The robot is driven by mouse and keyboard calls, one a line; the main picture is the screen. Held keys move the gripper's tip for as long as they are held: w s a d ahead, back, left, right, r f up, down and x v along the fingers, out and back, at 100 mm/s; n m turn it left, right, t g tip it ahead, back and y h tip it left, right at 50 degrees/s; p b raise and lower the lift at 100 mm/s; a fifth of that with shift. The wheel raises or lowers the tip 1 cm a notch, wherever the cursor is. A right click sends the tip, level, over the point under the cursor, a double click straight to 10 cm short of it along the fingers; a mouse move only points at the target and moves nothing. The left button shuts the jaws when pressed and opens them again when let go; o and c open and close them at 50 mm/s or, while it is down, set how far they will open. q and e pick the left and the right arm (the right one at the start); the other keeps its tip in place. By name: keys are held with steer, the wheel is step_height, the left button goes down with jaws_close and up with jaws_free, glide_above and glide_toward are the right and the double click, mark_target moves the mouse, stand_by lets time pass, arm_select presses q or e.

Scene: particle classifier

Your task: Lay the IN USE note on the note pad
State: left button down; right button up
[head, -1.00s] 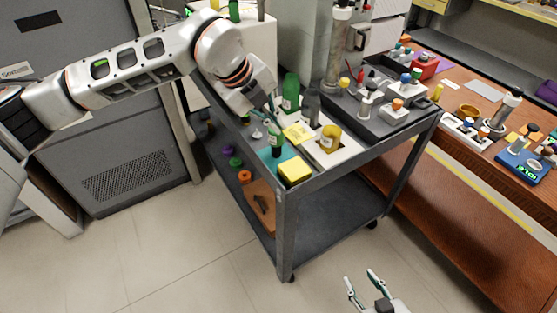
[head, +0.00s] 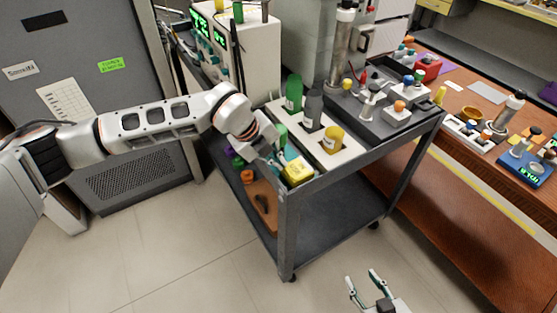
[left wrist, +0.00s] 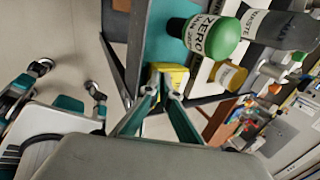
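The yellow note pad (head: 297,171) is a block at the near corner of the cart. It shows in the left wrist view (left wrist: 170,75) just past my left fingertips. My left gripper (head: 281,164) is at the pad's left side; in the left wrist view its two fingertips (left wrist: 161,92) are a little apart, close to the yellow. I cannot make out the IN USE note as a separate thing; it may blend with the yellow pad. My right gripper (head: 364,281) is open and empty over the floor, and also shows in the left wrist view (left wrist: 65,85).
A white tray (head: 346,156) behind the pad holds green, dark and yellow bottles. A green ZERO bottle (left wrist: 210,37) stands close to the pad. The cart's lower shelf (head: 335,215) is mostly clear. A wooden bench (head: 440,165) lies at the right.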

arm_select(q)
steer(key=c, duration=2.3)
jaws_free()
